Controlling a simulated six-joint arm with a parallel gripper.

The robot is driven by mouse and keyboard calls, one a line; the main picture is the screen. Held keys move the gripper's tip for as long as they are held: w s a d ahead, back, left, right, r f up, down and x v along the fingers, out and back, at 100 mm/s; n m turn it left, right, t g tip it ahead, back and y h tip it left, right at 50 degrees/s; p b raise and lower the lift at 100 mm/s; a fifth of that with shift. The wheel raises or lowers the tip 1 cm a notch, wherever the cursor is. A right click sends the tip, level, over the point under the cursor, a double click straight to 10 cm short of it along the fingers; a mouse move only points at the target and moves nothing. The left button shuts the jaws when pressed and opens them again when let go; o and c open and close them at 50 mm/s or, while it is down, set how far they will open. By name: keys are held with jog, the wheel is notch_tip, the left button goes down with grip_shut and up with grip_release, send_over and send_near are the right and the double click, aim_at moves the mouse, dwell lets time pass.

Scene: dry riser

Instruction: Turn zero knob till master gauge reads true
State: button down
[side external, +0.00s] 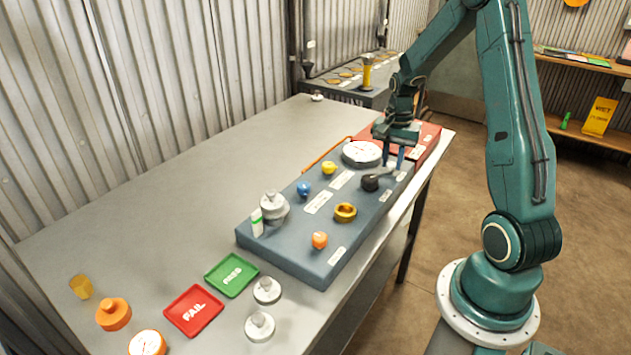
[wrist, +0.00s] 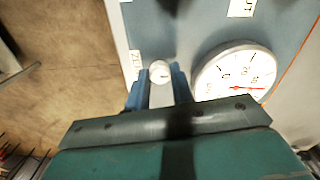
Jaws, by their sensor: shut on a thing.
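The master gauge (side external: 362,152) is a round white dial lying face up on the blue-grey panel block. In the wrist view the gauge (wrist: 236,72) has a red needle lying across its lower right part; the exact reading is too small to tell. The zero knob (wrist: 160,71) is a small pale round knob beside the gauge, next to a white label (wrist: 137,65). My gripper (wrist: 159,78) has its blue fingers on either side of the knob, shut on it.
Green (side external: 232,275) and red (side external: 194,310) trays lie on the front bench.

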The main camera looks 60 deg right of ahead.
aim_at(392, 163)
jog(key=c, duration=2.2)
grip_release()
jog(key=shift+n, duration=0.3)
jog(key=c, duration=2.2)
grip_release()
jog(key=n, duration=0.3)
jog(key=c, duration=2.2)
grip_release()
jog(key=shift+n, duration=2)
jog(key=c, duration=2.2)
grip_release()
jog(key=c, duration=2.2)
grip_release()
jog(key=c, duration=1.2)
grip_release()
jog(key=shift+r, duration=0.15)
notch_tip(392, 163, up, 14)
jog(key=shift+f, duration=0.2)
